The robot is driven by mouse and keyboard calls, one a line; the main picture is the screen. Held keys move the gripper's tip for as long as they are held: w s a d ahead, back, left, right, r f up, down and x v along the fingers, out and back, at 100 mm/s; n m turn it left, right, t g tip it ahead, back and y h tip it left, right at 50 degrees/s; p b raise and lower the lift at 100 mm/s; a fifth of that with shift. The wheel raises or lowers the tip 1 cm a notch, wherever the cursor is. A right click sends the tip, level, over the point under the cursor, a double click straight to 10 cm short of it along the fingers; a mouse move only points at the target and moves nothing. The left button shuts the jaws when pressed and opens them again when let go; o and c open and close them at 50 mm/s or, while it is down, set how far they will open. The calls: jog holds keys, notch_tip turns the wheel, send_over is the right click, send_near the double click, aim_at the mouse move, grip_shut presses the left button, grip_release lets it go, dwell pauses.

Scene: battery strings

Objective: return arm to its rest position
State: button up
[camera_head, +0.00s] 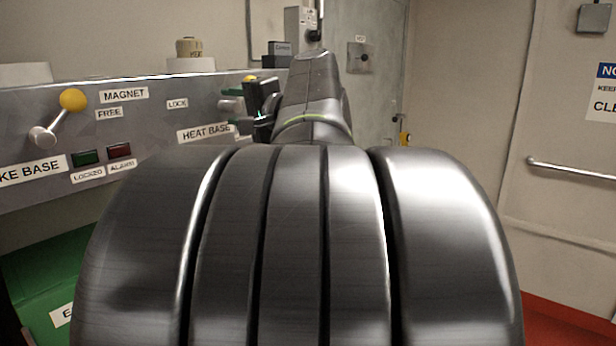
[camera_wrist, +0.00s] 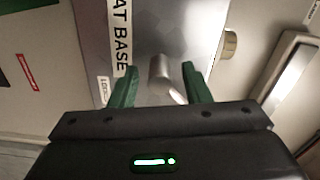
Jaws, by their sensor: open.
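My gripper (camera_head: 236,106) is at the end of my arm, which stretches forward over the middle of the head view toward the grey panel. In the wrist view my gripper (camera_wrist: 160,84) shows two green fingers spread apart, so it is open. A grey metal cylinder (camera_wrist: 162,74) on the panel shows between the fingers, with a gap on each side. I cannot tell how deep it sits between them. The HEAT BASE label (camera_head: 205,132) is just left of my gripper. My arm hides part of the panel.
A door with a metal bar handle (camera_head: 572,170) stands at right.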

dwell(0.4)
jog(key=b+v, duration=0.3)
jog(key=v, duration=1)
jog(key=p+x, duration=0.3)
jog(key=x, duration=1)
jog(key=shift+r, duration=0.1)
jog(key=shift+w+a, duration=0.15)
jog(key=shift+a, duration=0.1)
jog(key=n+b, duration=0.1)
jog(key=n, duration=0.2)
jog(key=shift+d, duration=0.15)
jog(key=n, duration=0.8)
jog(key=shift+n+p, duration=0.3)
jog(key=shift+p, duration=0.05)
